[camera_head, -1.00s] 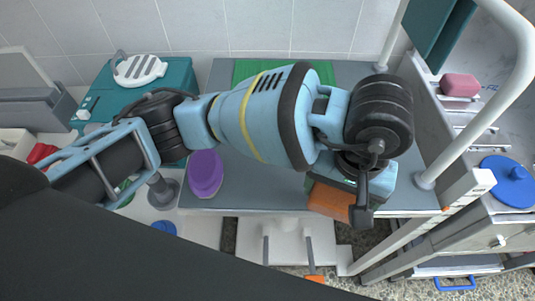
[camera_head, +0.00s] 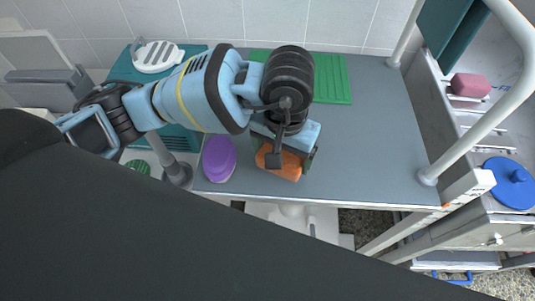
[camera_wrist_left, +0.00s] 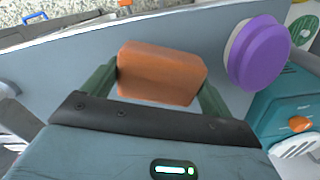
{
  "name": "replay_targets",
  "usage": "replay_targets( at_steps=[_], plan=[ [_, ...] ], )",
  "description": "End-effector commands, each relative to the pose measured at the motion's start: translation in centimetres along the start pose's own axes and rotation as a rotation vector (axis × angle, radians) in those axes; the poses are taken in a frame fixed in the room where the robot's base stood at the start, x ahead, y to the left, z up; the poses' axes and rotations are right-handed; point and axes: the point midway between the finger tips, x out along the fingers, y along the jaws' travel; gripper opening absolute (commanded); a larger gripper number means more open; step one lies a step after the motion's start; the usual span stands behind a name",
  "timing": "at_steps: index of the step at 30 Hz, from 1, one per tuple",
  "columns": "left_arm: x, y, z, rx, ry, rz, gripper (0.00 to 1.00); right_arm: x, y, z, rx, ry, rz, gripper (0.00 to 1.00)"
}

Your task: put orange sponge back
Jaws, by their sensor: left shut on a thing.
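The orange sponge (camera_head: 287,164) is between the fingers of my left gripper (camera_head: 284,158), over the grey table top near its front edge. In the left wrist view the sponge (camera_wrist_left: 162,73) sits between two green fingers, and my left gripper (camera_wrist_left: 158,85) is shut on it. Whether the sponge touches the table cannot be told. My right gripper is not in view.
A purple round tub (camera_head: 219,158) stands just left of the sponge. A green ribbed mat (camera_head: 330,80) lies at the back of the grey table (camera_head: 380,125). The table's right half is clear. A white post rises at right; a pink sponge (camera_head: 470,85) lies on a rack beyond.

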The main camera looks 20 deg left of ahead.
Motion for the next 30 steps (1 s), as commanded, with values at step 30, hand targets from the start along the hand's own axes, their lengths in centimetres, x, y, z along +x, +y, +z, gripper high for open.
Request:
replay_targets(
  at_steps=[30],
  plan=[
    [3.8,-3.0,-0.1,0.001,0.001,0.001,0.64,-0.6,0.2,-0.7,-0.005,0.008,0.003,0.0]
  ],
)
